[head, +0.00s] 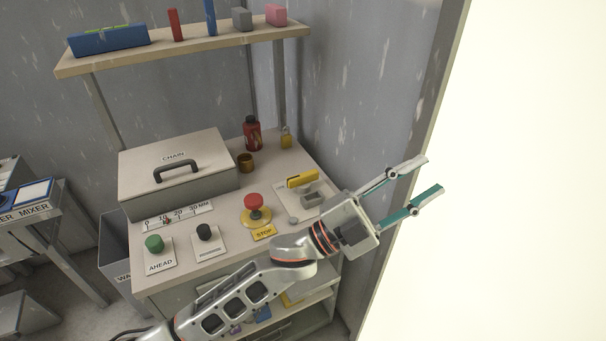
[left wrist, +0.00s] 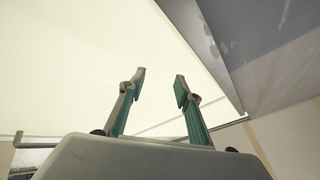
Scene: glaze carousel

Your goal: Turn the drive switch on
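No label reading "drive" can be made out. On the bench (head: 270,150), a plate with a yellow bar and a grey block (head: 311,197) sits at the right, partly behind my left gripper's body. A black knob (head: 204,232) on a pale plate stands at the front, its label too small to read. My left gripper (head: 433,175) is beyond the bench's right side, in front of the bright area. Its two teal fingers are apart with nothing between them, as the left wrist view also shows (left wrist: 160,82). My right gripper is not in view.
A green AHEAD button (head: 154,243), a red STOP mushroom button (head: 254,203) and a scale (head: 178,215) share the bench front. A CHAIN box (head: 180,165), red bottle (head: 252,133) and brown cup (head: 246,162) stand behind. A shelf (head: 185,52) overhangs; a wall (head: 390,90) rises at right.

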